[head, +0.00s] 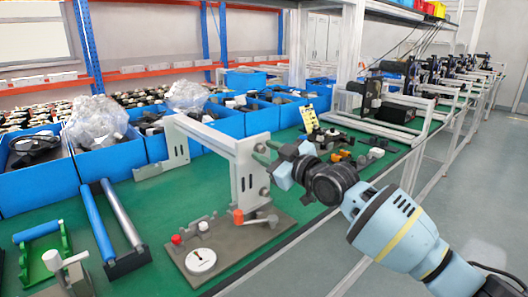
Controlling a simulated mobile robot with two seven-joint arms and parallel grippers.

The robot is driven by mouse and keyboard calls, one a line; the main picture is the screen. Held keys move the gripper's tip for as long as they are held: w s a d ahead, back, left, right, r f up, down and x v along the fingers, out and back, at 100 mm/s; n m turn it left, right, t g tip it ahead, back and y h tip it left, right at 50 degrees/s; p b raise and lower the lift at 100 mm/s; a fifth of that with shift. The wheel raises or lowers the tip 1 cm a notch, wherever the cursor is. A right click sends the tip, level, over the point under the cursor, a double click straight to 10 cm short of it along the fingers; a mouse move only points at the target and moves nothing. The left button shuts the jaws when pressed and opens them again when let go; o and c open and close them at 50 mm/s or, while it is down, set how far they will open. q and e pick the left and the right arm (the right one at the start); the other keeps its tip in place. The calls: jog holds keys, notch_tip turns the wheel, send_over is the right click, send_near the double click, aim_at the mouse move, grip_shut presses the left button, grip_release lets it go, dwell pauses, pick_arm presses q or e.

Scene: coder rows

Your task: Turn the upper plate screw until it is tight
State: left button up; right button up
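A grey upright plate (245,178) stands on a dark base at the right end of a grey bridge-shaped frame. The upper plate screw (260,148) shows as a small round grey head near the plate's top right edge. A lower screw (264,191) sits below it on the same plate. My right gripper (267,152) reaches in from the right, with its thin fingertips at the upper screw. The fingertips overlap the screw head in this view, so I cannot tell whether they are closed on it. My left gripper is not in view.
The dark base (225,262) carries a white dial (201,261), a red knob and an orange-handled lever (239,217). Blue bins (108,160) line the back. A roller stand (112,232) stands left. Small parts lie behind my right gripper. Green table (160,205) is bare between roller stand and base.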

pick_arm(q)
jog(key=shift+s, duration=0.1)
pick_arm(e)
grip_shut()
jog(key=m+p, duration=0.1)
jog(key=m, duration=0.2)
jog(key=m+p, duration=0.1)
jog(key=m, duration=0.2)
jog(key=shift+a+r+p, duration=0.1)
jog(key=shift+r+p, duration=0.1)
jog(key=shift+p, duration=0.2)
jog(key=m+p, duration=0.1)
jog(key=m, duration=0.2)
jog(key=shift+f+m, duration=0.25)
jog(key=shift+m, duration=0.15)
grip_release()
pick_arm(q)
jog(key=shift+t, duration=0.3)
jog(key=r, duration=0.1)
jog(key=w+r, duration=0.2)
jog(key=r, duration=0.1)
